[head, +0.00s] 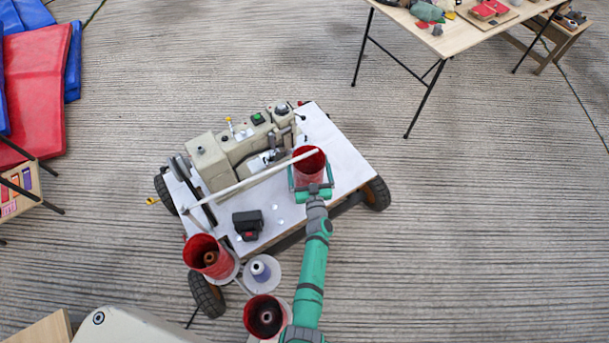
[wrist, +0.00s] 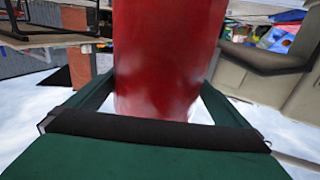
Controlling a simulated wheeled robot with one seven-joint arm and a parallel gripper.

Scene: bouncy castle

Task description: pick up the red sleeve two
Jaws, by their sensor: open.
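A red sleeve (head: 308,165) stands upright on the right part of a white-topped wheeled cart (head: 333,142), beside a beige sewing machine (head: 240,145). My gripper (head: 312,187) is open at the near side of this sleeve, with its fingers reaching along both sides of it. In the wrist view the red sleeve (wrist: 168,60) fills the middle, between my two green fingers. Two more red sleeves stand at the cart's near left end, one at the left (head: 208,256) and one nearer (head: 265,316). I cannot tell which one is numbered two.
A white rod (head: 240,183) slants over the cart beside the sleeve. A black box (head: 248,224) and a thread spool (head: 261,270) are at the left. A wooden table (head: 455,35) with objects stands at the back right. Red and blue mats (head: 35,85) lie at the left.

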